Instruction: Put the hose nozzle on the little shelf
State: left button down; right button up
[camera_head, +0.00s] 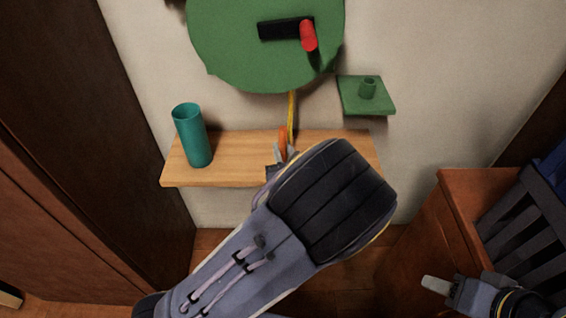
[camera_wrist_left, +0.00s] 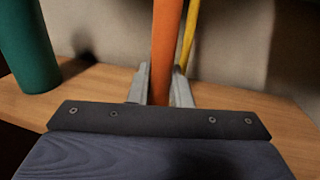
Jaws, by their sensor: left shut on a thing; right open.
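The hose nozzle (camera_head: 283,140) is orange and stands upright above the wooden shelf board, with a yellow hose (camera_head: 291,112) rising from behind it towards the reel. My left gripper (camera_head: 281,155) is shut on the nozzle; the left wrist view shows the orange nozzle (camera_wrist_left: 167,50) between both fingers (camera_wrist_left: 160,88). The nozzle's lower end is hidden by the gripper. My right gripper (camera_head: 446,287) is open and empty at the lower right.
The green hose reel (camera_head: 230,50) with a red-handled crank (camera_head: 309,36) hangs above. A teal cylinder (camera_head: 192,136) stands on the left of the wooden shelf board (camera_head: 232,165). A wooden cabinet (camera_head: 455,205) and dark slatted object (camera_head: 520,215) are at right. Wall beside the green shelf is clear.

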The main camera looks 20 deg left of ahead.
pick_arm(q)
jog(key=shift+w+f, duration=0.2)
jog(key=shift+f, duration=0.05)
jog(key=shift+w+a+f+b, duration=0.15)
jog(key=shift+f+b, duration=0.35)
jog(key=shift+f, duration=0.4)
jog(key=shift+w+f+b, duration=0.1)
jog(key=shift+f+b, duration=0.35)
jog(key=shift+f, duration=0.4)
jog(key=shift+f, duration=0.1)
jog(key=shift+f, duration=0.15)
jog(key=c, duration=1.3)
grip_release()
